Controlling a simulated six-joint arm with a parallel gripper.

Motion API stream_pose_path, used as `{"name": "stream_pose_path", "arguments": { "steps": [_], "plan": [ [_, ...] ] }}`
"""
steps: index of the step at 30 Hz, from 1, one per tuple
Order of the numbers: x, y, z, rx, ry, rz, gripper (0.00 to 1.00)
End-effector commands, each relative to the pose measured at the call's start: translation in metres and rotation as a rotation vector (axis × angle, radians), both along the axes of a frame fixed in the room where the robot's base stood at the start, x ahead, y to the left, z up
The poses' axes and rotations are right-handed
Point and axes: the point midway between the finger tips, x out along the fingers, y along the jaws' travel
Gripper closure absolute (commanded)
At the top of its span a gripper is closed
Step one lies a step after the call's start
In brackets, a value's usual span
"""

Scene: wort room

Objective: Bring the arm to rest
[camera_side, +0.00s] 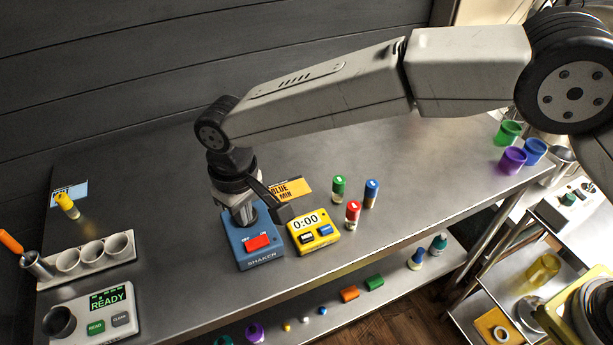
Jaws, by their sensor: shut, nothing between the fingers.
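My arm reaches in from the upper right over the grey metal table (400,150). My gripper (246,218) points down at the blue shaker (260,255), just behind its red switch (258,243). The fingers are shut with nothing between them. I cannot tell whether the fingertips touch the shaker. Part of the shaker's back is hidden behind my gripper.
A yellow timer (313,232) reading 0:00 stands right of the shaker, beside green, red (353,213) and blue (371,193) capped vials. A READY device (95,312) and cup rack (92,257) stand left. Coloured cups (512,160) stand far right. The table's back middle is clear.

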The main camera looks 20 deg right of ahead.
Motion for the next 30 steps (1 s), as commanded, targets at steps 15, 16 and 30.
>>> {"name": "stream_pose_path", "arguments": {
  "steps": [15,16,30],
  "plan": [
    [0.025,-0.109,0.014,0.032,-0.041,-0.124,1.0],
    [0.026,-0.12,0.015,0.035,-0.046,-0.137,1.0],
    [-0.008,-0.275,0.021,0.063,-0.124,-0.315,1.0]
  ]
}}
